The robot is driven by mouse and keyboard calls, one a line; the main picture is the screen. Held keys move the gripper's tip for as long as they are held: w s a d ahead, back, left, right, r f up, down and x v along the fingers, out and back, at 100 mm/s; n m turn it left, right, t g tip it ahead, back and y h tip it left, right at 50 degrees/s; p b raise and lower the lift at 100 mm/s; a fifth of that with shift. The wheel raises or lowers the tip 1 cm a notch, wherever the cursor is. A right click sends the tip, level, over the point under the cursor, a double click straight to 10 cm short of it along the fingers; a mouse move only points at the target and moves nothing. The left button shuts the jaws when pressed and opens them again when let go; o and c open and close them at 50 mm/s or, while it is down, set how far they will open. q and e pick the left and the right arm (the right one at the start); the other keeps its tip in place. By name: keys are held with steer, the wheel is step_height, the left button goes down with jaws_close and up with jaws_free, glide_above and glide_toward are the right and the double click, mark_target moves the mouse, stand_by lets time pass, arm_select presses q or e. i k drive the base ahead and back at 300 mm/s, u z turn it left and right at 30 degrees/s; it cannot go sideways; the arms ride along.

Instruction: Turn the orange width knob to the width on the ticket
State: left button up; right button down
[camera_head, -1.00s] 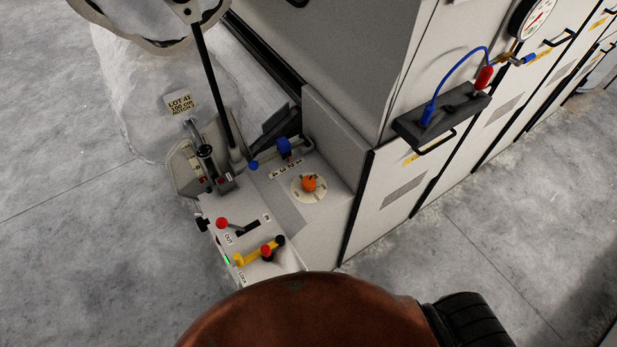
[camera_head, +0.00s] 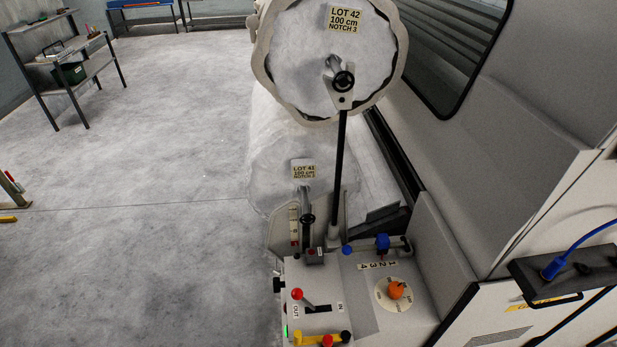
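The orange width knob (camera_head: 397,290) sits on a pale round dial (camera_head: 383,303) on top of the machine's control box. The dial's marks are too small to read. A ticket (camera_head: 344,19) on the upper white roll reads LOT 42, 100 cm, NOTCH 3. A second ticket (camera_head: 304,172) on the lower roll reads LOT 41, 100 cm; its notch number is too small to read surely. Neither of my grippers shows in the view.
Beside the dial stand a blue-knobbed lever (camera_head: 382,243) at a 1-to-4 scale, a red-knobbed lever (camera_head: 297,294) between OUT and IN, and a yellow handle (camera_head: 312,339). A black tray (camera_head: 565,270) juts out at right. Open floor (camera_head: 170,200) lies left; a shelf rack (camera_head: 70,75) stands at the back left.

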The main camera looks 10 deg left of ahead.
mark_target(395, 289)
steer(key=k, duration=1)
steer(key=z, duration=1.5)
steer(key=i, duration=1.6)
steer(key=u, duration=2)
